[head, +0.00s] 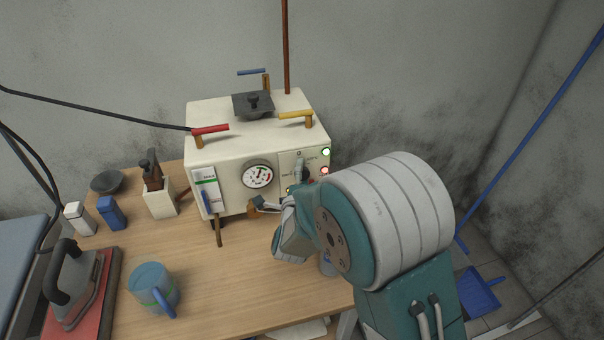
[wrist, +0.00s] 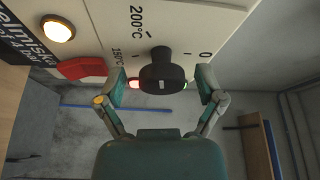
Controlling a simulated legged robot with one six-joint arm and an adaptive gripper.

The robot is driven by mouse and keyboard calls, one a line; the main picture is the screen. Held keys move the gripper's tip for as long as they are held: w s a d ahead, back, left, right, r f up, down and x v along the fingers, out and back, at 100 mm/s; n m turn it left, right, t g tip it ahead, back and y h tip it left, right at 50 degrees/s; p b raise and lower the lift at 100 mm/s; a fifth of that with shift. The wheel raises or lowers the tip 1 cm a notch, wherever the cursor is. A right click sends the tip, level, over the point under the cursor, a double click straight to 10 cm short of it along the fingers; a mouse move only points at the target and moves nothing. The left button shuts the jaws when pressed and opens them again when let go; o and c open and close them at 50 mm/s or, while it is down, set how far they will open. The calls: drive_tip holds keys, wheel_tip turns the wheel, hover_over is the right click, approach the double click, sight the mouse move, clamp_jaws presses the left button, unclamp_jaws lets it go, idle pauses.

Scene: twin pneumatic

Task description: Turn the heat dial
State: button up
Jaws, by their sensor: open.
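The heat dial (wrist: 158,72) is a black round knob on the cream front panel, with printed marks 0, 150°C and 200°C around it. In the wrist view my gripper (wrist: 161,88) is open, with one finger on each side of the dial. Gaps show between the fingers and the knob, and nothing is held. I cannot tell the dial's setting. The dial is on the cream machine (head: 230,150); in the head view my arm covers much of the panel's right part, and I cannot make out the dial clearly.
A red switch (wrist: 80,68) and a lit lamp (wrist: 58,29) sit beside the dial. The machine has a pressure gauge (head: 257,175).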

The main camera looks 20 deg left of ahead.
drive_tip(key=c, duration=1.1)
drive_tip(key=shift+f+n+t+y, duration=0.1)
drive_tip(key=shift+n+t+y, duration=0.2)
drive_tip(key=shift+n, duration=0.75)
drive_tip(key=shift+f+n+t+y, duration=0.1)
drive_tip(key=shift+n+t+y, duration=0.2)
drive_tip(key=shift+n, duration=0.75)
drive_tip(key=shift+c, duration=0.2)
drive_tip(key=shift+s, duration=0.1)
drive_tip(key=o, duration=1)
drive_tip(key=shift+c, duration=0.2)
drive_tip(key=shift+o, duration=0.9)
drive_tip(key=shift+a, duration=0.15)
drive_tip(key=shift+r, duration=0.1)
drive_tip(key=v, duration=1.1)
drive_tip(key=shift+s, duration=0.35)
